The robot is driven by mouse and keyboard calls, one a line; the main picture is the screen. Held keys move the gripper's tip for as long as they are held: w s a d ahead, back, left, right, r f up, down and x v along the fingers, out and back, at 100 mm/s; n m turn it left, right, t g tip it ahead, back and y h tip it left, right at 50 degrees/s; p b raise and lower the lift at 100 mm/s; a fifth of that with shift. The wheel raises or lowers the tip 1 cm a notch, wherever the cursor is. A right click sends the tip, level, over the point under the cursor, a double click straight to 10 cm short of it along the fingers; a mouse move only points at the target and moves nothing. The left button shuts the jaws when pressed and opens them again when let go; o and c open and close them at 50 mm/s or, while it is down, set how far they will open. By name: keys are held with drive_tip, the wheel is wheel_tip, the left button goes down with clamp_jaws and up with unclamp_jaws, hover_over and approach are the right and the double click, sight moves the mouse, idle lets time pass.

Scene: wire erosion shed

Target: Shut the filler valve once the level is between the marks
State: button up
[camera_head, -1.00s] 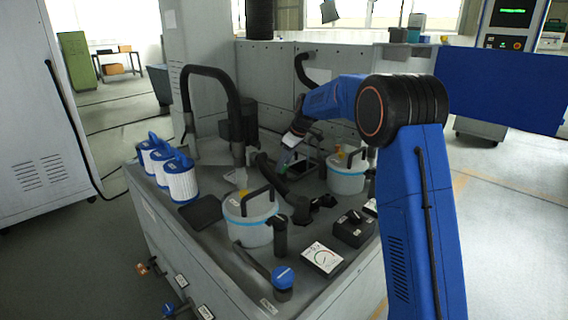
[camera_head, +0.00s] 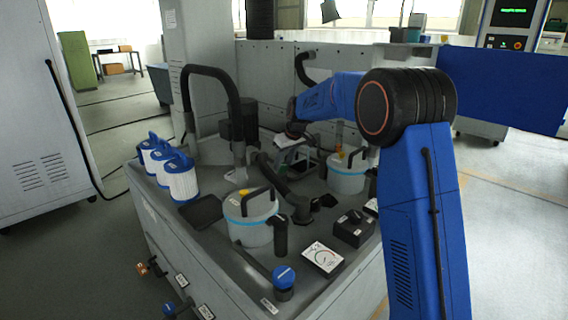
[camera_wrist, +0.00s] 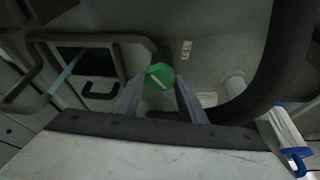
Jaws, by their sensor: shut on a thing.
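No liquid level or marks can be made out in either view.
A dark opening with a handle (camera_wrist: 98,92) lies left of the knob, and a thick black hose (camera_wrist: 258,85) curves at right in the wrist view. On the bench stand two lidded canisters (camera_head: 250,232) (camera_head: 346,180), white-and-blue filters (camera_head: 182,185) and a blue knob (camera_head: 284,277).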

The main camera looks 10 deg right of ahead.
drive_tip(key=m, duration=0.1)
drive_tip(key=m+h, duration=0.1)
drive_tip(key=m, duration=0.1)
drive_tip(key=shift+a+m+t, duration=0.2)
drive_tip(key=shift+m+t, duration=0.1)
drive_tip(key=shift+a+m+h, duration=0.15)
drive_tip(key=shift+m+h, duration=0.75)
drive_tip(key=shift+m, duration=1.1)
drive_tip(key=o, duration=1.1)
drive_tip(key=shift+c, duration=0.2)
drive_tip(key=shift+s, duration=0.1)
drive_tip(key=v, duration=1.7)
drive_tip(key=shift+r, duration=0.25)
